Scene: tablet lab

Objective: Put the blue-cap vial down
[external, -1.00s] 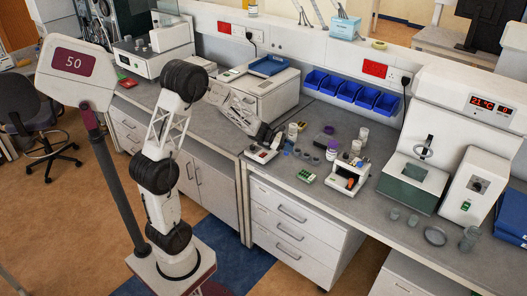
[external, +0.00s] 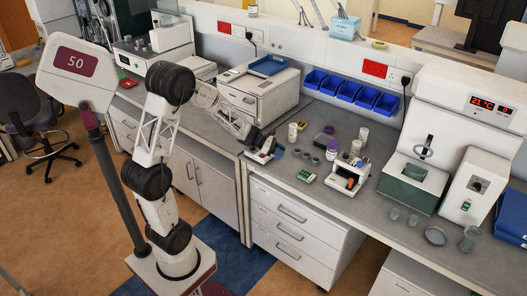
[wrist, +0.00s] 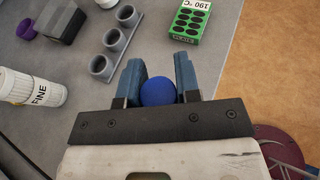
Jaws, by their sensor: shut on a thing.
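My gripper (wrist: 158,84) is shut on the blue-cap vial (wrist: 158,92). In the wrist view the round blue cap sits between the two blue-grey fingers, and the vial's body below it is hidden. The vial is too small to make out clearly there. I cannot tell whether its bottom touches the counter.
A grey rack with three round holes (wrist: 115,40) and a green block with black wells (wrist: 190,20) lie ahead of the fingers. A white bottle (wrist: 32,90) and a dark box (wrist: 60,18) stand to the left. Bare counter lies between them; its edge is at right.

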